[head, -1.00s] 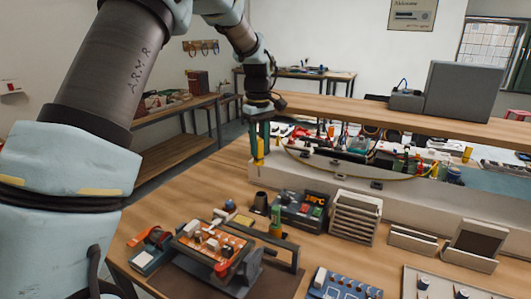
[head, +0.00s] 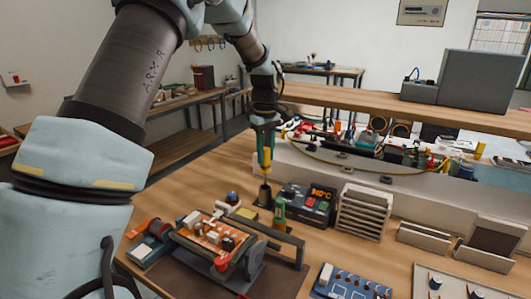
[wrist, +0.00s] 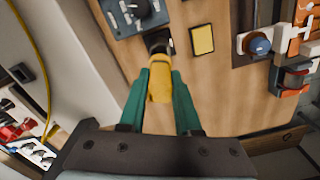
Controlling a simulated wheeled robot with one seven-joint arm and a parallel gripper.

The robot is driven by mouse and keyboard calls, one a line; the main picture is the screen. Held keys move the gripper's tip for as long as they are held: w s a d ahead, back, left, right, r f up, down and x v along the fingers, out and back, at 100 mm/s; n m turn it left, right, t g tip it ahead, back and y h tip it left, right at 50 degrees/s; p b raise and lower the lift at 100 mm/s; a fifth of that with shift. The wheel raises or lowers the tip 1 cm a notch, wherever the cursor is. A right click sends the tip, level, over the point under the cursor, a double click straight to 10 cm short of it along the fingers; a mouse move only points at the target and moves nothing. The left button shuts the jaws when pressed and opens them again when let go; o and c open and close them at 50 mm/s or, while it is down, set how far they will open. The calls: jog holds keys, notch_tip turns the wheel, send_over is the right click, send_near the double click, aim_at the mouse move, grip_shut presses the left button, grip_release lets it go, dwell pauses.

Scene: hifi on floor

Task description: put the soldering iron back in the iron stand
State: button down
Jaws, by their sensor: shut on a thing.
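The soldering iron with its yellow handle (head: 266,158) hangs upright, pointing down, between the green fingers of my gripper (head: 265,146). In the wrist view the yellow handle (wrist: 160,82) sits between both fingers (wrist: 160,95). The dark iron stand (head: 264,197) is on the bench directly below the iron. The stand's dark holder (wrist: 157,42) shows just past the handle in the wrist view. The iron's lower end reaches to about the stand's top; I cannot tell whether the tip is inside it.
A circuit board in a holder (head: 213,236) is in front. A raised ledge runs behind.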

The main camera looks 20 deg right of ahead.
aim_at(265, 168)
jog(key=shift+f+b, duration=1.15)
jog(key=shift+f, duration=1.55)
jog(key=c, duration=0.5)
grip_release()
jog(key=shift+o, duration=0.2)
jog(key=o, duration=0.5)
jog(key=shift+c, duration=0.2)
jog(key=shift+r+p, duration=2.7)
jog(key=shift+r, duration=0.9)
